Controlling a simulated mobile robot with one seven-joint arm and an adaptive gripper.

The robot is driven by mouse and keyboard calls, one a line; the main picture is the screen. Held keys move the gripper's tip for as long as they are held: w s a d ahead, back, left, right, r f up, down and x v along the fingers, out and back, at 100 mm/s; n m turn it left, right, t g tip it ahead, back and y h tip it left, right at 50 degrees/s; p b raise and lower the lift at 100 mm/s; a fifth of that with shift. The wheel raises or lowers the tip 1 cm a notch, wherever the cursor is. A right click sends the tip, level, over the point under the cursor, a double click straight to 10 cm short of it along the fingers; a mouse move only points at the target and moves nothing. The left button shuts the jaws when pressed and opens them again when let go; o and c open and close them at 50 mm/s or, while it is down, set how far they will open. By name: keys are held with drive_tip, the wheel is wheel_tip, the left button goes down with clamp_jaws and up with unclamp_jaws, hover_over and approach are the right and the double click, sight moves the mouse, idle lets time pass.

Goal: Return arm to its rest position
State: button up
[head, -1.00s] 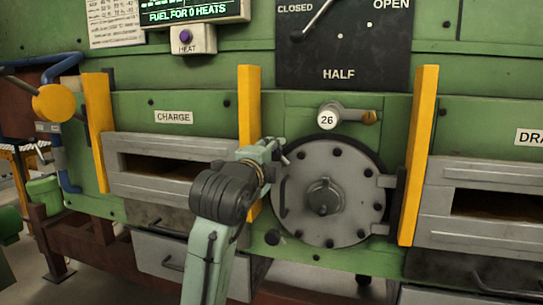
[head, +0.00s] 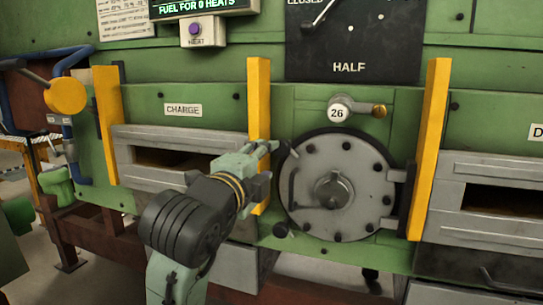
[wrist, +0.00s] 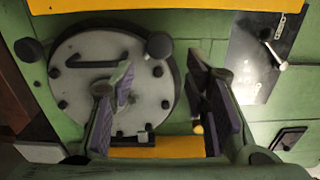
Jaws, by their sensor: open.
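My arm rises from the bottom of the head view. My gripper (head: 272,150) is at its end, beside the upper left edge of the round grey door (head: 350,220). In the wrist view my gripper (wrist: 165,90) has its two purple-padded fingers spread apart with nothing between them. The round door (wrist: 95,50) lies behind the left finger there. From these views I cannot tell how far the fingertips are from the furnace front.
Yellow posts (head: 428,150) stand out from the green furnace front. The charge slot (head: 165,158) is left of my gripper. A tag-26 knob (head: 380,111) sits above the door. A lever plate (head: 352,50) is higher up. Open floor shows at lower left.

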drive_tip(key=shift+s+a, duration=0.15)
drive_tip(key=shift+s, duration=0.4)
